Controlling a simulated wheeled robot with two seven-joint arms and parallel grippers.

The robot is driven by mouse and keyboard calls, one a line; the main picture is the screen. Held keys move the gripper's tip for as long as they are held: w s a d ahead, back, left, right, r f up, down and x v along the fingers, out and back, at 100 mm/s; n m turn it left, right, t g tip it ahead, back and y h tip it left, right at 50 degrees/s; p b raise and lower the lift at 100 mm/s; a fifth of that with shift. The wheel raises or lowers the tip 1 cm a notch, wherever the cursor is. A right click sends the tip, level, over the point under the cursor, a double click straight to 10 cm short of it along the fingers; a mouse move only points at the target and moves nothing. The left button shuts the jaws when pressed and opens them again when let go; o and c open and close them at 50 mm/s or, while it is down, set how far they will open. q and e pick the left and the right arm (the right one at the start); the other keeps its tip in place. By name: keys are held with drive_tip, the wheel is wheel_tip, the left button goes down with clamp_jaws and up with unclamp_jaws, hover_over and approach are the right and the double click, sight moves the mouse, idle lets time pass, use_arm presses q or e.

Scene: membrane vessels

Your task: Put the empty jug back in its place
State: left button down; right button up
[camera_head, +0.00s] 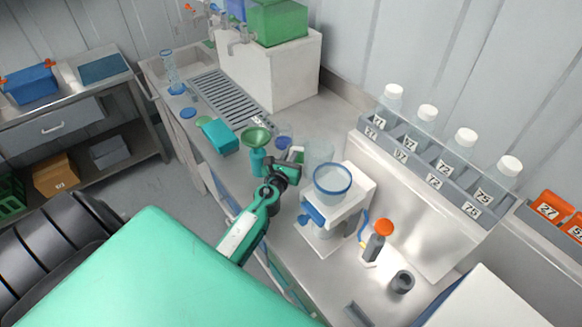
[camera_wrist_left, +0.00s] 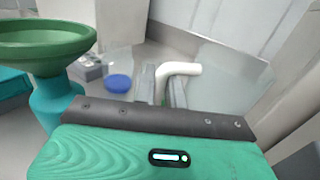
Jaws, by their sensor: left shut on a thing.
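A clear, see-through jug (camera_head: 320,152) is at the worktop, behind the blue-rimmed vessel, and looks empty. My left gripper (camera_head: 296,156) is at its left side. In the left wrist view the gripper's fingers (camera_wrist_left: 162,88) are shut on the jug's white handle (camera_wrist_left: 182,69), and the clear body (camera_wrist_left: 232,85) shows to the right of it. I cannot tell whether the jug's base touches the worktop. My right gripper is not in view.
A green funnel (camera_head: 257,137) on a teal bottle stands close left of the gripper. A blue-rimmed vessel (camera_head: 333,190) on a white stand is in front of the jug. A drain grate (camera_head: 232,98), teal box (camera_head: 219,136) and green tank (camera_head: 278,22) are farther back. Numbered bottles (camera_head: 427,117) stand right.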

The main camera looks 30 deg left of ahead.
use_arm(q)
wheel_tip(320, 180, down, 4)
drive_tip(key=b, duration=0.3)
drive_tip(key=shift+f, duration=0.1)
drive_tip(key=shift+f+b, duration=0.2)
drive_tip(key=shift+b, duration=0.2)
drive_tip(key=c, duration=1.9)
unclamp_jaws()
drive_tip(key=shift+f, duration=0.1)
drive_tip(key=o, duration=0.4)
